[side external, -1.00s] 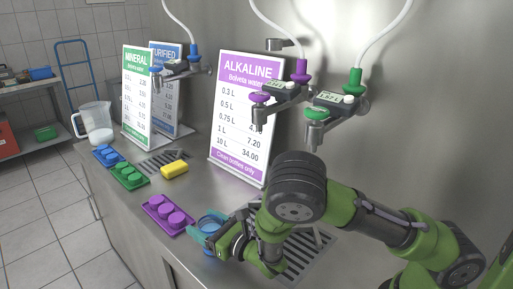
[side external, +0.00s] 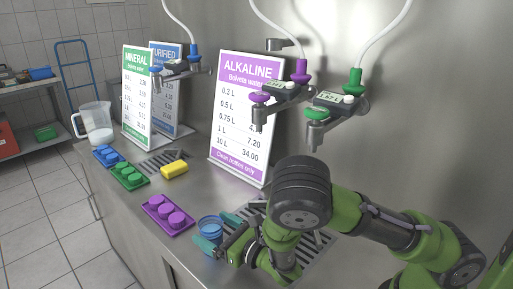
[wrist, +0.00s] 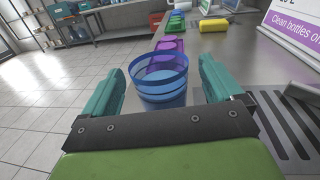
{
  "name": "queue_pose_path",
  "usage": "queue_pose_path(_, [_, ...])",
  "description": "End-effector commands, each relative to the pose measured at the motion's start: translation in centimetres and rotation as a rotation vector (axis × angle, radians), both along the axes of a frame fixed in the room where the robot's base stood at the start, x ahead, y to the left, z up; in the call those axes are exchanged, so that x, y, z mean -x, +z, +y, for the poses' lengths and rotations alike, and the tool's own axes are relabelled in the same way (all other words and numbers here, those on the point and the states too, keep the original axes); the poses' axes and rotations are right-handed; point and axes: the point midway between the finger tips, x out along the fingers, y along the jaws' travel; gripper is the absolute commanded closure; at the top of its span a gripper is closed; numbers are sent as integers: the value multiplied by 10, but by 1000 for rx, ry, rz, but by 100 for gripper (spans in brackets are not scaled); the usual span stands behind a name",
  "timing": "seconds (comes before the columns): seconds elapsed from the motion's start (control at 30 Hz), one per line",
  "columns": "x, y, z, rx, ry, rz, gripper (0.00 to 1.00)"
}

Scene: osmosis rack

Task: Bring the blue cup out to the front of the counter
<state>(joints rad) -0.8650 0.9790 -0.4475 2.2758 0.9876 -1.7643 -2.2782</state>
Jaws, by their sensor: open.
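The blue cup (side external: 209,229) stands upright near the counter's front edge, just right of the purple tray. It is see-through with an open top. In the wrist view the cup (wrist: 163,80) is ahead of my gripper, centred between the teal fingers. My gripper (side external: 220,243) is open, with a gap on each side of the cup. In the wrist view my gripper's fingertips (wrist: 163,75) reach about level with the cup, and neither finger clearly touches it. The cup's lower part is partly hidden behind my gripper in both views.
A purple tray with caps (side external: 168,215) lies left of the cup, with a green tray (side external: 129,176) and a blue tray (side external: 107,156) beyond. A yellow sponge (side external: 174,168) lies behind. A drain grille (side external: 325,240) is on the right. An Alkaline sign (side external: 245,120) stands at the back.

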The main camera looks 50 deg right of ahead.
Motion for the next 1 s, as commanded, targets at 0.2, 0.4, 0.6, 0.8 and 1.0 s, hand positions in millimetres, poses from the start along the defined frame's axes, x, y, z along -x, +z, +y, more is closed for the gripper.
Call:
queue_pose_path(0.2, [49,-1,-5,5,4,4,7])
queue_pose_path(0.4, [76,-1,-9,3,2,2,7])
queue_pose_path(0.6, [77,5,-21,-166,-65,41,7])
queue_pose_path(0.8, [56,18,-53,-894,-324,205,7])
queue_pose_path(1.0, [50,43,-64,-1717,-584,368,7])
